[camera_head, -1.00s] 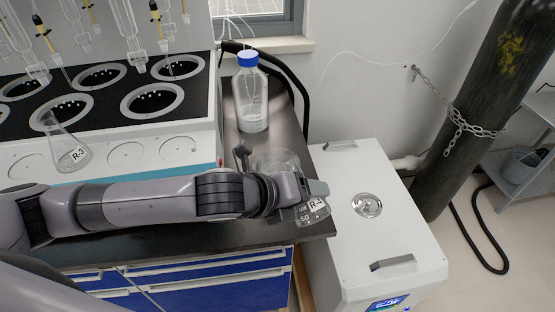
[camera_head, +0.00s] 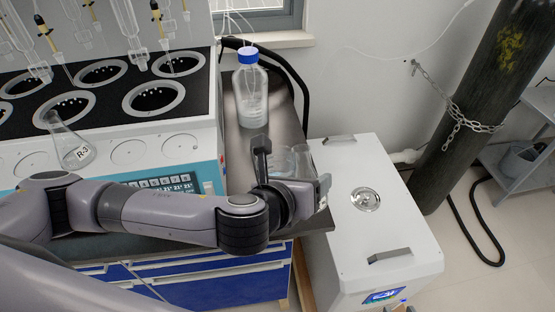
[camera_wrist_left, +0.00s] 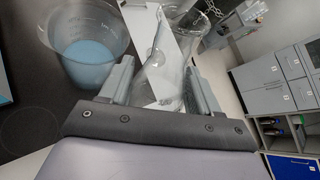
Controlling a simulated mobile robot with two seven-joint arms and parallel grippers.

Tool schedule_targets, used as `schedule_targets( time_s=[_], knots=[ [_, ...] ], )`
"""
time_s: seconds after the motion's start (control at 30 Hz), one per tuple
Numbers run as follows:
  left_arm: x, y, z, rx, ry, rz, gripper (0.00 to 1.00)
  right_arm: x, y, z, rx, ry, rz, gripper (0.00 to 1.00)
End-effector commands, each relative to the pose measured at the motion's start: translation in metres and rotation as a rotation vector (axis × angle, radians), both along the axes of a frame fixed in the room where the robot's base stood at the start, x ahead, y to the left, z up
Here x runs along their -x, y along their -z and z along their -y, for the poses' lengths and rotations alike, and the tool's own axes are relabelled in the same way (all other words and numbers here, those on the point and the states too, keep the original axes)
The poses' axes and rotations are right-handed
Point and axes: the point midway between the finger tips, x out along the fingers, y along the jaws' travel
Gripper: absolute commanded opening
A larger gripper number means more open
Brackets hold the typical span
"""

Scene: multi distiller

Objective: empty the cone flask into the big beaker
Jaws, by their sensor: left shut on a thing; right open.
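My left gripper (camera_head: 305,196) is at the right end of the bench and is shut on a clear cone flask. In the left wrist view the flask (camera_wrist_left: 160,78) stands between the two fingers (camera_wrist_left: 164,88), and its content is hard to tell. In the head view the flask is mostly hidden by my gripper. The big beaker (camera_wrist_left: 88,62) is beside the flask in the wrist view and holds blue-grey liquid. In the head view the beaker (camera_head: 284,160) shows partly behind my wrist. My right gripper is not in view.
A blue-capped bottle (camera_head: 251,95) stands behind the beaker. A white cabinet (camera_head: 340,235) stands right of the bench edge.

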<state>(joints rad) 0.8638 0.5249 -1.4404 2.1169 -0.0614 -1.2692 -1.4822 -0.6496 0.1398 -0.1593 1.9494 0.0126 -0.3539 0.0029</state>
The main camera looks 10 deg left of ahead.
Motion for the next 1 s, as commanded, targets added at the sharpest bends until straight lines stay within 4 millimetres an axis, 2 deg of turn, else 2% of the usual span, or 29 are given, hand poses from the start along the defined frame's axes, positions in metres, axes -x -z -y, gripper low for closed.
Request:
schedule_targets(
  time_s=[0.07, 0.33, 0.4, 0.7, 1.0],
  knots=[
    [0.002, 0.010, 0.003, -0.034, 0.000, 0.036, 0.26, 0.000, 0.007, 0.000, 0.000, 0.000, -0.001, 0.43],
    [0.007, 0.014, 0.008, -0.165, -0.002, 0.175, 0.26, 0.000, 0.004, 0.000, 0.000, 0.000, -0.002, 0.43],
    [0.007, 0.031, 0.007, -0.179, -0.005, 0.188, 0.26, -0.001, 0.016, 0.000, -0.001, 0.000, 0.003, 0.43],
    [0.009, 0.070, 0.009, -0.242, -0.006, 0.256, 0.26, 0.000, 0.043, 0.000, 0.000, 0.000, 0.000, 0.43],
    [0.009, 0.088, 0.010, -0.276, -0.009, 0.294, 0.26, 0.000, 0.055, 0.000, 0.000, 0.000, -0.001, 0.43]
  ],
)
